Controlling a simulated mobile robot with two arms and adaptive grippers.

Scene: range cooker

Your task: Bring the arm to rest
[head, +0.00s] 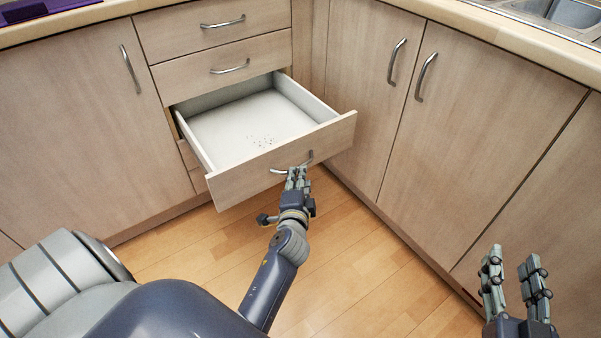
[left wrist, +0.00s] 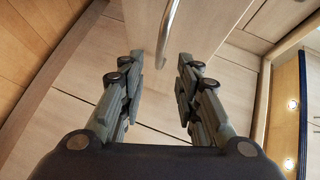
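My left gripper (head: 297,175) is at the front of the pulled-out drawer (head: 232,183), right by its metal handle (head: 308,158). In the left wrist view, the two fingers of my left gripper (left wrist: 158,75) are apart with nothing between them. The handle (left wrist: 168,28) shows there beyond the fingertips, in line with the gap. I cannot tell whether a finger touches it. My right gripper (head: 512,265) is open and empty at the lower right of the head view, in front of the right cabinet doors.
The open drawer is empty but for small dark specks on its bottom. Closed drawers (head: 195,28) are above it. Cabinet doors (head: 470,140) with handles flank the corner. A sink (head: 565,12) is at the top right. The wooden floor (head: 350,270) is clear.

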